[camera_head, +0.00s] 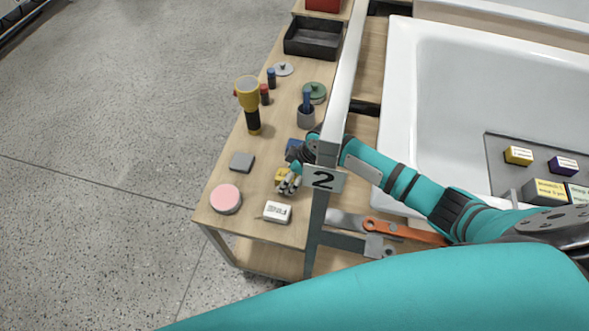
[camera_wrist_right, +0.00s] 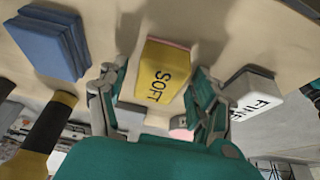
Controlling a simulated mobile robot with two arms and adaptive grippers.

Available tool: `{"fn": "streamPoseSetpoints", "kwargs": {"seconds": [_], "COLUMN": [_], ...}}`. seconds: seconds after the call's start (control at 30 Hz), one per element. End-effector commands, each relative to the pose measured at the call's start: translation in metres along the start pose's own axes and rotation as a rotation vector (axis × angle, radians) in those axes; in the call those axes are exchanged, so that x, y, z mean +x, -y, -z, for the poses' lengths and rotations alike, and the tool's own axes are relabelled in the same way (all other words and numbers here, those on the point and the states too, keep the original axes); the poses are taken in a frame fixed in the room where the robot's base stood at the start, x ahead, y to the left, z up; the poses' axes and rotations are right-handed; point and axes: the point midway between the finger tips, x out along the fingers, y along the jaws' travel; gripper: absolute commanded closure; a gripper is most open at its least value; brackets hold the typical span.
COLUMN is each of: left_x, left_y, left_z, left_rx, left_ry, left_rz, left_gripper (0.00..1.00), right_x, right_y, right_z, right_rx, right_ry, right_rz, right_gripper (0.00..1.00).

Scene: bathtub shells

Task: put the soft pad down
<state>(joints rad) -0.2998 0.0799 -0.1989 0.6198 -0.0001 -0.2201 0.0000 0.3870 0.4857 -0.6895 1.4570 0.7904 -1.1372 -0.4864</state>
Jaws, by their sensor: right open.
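The soft pad (camera_wrist_right: 162,72) is a yellow block marked SOFT with a pinkish layer along one edge. It lies on the wooden side table (camera_head: 222,170) and also shows in the head view (camera_head: 281,174), partly covered by my gripper. My right gripper (camera_wrist_right: 155,95) is open, with one finger on each side of the pad. Small gaps seem to show between fingers and pad. In the head view my right gripper (camera_head: 291,181) is low over the table. My left gripper is not in view.
A white FINE block (camera_head: 277,212) is close beside the gripper. A blue pad stack (camera_wrist_right: 48,42), grey block (camera_head: 242,162), pink round pad (camera_head: 226,198) and yellow-black tool (camera_head: 250,105) are around it. A metal post with a 2 sign (camera_head: 323,180) stands beside the arm.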

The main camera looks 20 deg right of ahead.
Motion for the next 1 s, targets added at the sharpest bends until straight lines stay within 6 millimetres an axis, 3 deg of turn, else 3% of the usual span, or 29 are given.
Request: {"fn": "streamPoseSetpoints", "kwargs": {"seconds": [0.4,0.6,1.0], "left_x": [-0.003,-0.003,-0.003], "left_y": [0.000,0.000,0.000], "left_z": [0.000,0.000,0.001], "left_rx": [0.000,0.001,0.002], "left_ry": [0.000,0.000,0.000], "left_rz": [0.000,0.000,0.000], "left_gripper": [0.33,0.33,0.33], "right_x": [-0.081,-0.110,-0.120], "right_y": [-0.002,-0.001,0.000], "right_z": [0.000,0.000,0.000], "right_rx": [-0.001,0.000,0.000], "right_ry": [-0.002,-0.001,-0.001], "right_rz": [-0.004,-0.002,0.000], "right_gripper": [0.33,0.33,0.33]}}
